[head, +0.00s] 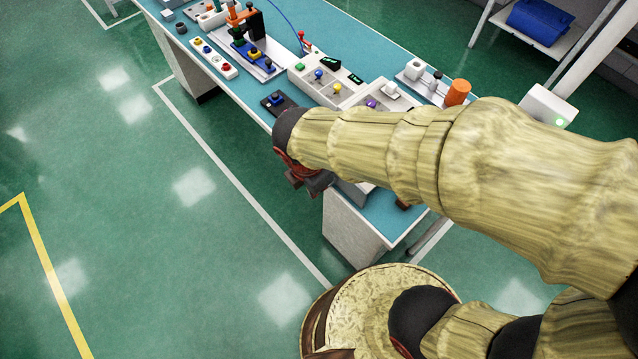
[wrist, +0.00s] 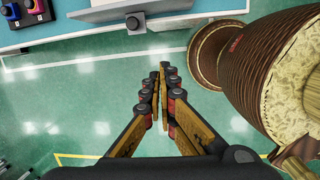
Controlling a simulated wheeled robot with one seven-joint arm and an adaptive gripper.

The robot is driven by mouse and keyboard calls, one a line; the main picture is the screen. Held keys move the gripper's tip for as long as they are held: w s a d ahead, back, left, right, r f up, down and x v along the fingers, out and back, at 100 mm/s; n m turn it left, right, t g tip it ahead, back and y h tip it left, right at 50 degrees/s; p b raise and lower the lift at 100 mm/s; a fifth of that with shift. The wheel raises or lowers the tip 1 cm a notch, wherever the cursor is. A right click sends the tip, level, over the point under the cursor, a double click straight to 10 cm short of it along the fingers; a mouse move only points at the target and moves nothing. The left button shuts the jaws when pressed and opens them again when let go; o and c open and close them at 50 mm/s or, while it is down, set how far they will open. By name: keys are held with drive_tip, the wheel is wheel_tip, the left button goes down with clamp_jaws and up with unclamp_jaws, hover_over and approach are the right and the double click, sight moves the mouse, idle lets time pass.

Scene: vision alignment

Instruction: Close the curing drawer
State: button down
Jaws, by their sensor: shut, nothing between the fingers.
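In the wrist view, a pale box-like unit (wrist: 100,13) at the top edge is probably the curing drawer. A small dark and grey knob-like part (wrist: 135,23) sits at its near edge, close to the bench edge. How far the drawer stands out cannot be told. My gripper (wrist: 163,70) is shut and empty, below the knob in the picture and apart from it, with floor behind it. In the head view, my gripper (head: 308,184) is by the bench's near long edge, and my arm hides much of the bench there. A pale grey part (head: 355,193) shows just beside it.
The blue-topped bench (head: 390,222) carries several trays and fixtures with coloured knobs. A dark block with a blue knob (head: 276,99) stands near its edge. An orange cylinder (head: 458,92) stands beyond my arm. Green floor (head: 150,220) left of the bench is clear.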

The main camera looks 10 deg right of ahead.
drive_tip(key=w+d+f+n+b, duration=0.2)
drive_tip(key=w+f+n+b, duration=0.3)
drive_tip(key=f, duration=0.6)
drive_tip(key=shift+w+f+n, duration=0.35)
drive_tip(key=shift+w+n, duration=0.25)
drive_tip(key=shift+w, duration=0.4)
drive_tip(key=w+d+p, duration=0.2)
drive_tip(key=d+p, duration=0.1)
drive_tip(key=w+d+p, duration=0.2)
drive_tip(key=d, duration=0.2)
drive_tip(key=w+d+p, duration=0.3)
drive_tip(key=shift+w+d+r+p, duration=0.1)
drive_tip(key=shift+d+p, duration=0.2)
drive_tip(key=shift+w+d, duration=0.2)
drive_tip(key=shift+d, duration=0.1)
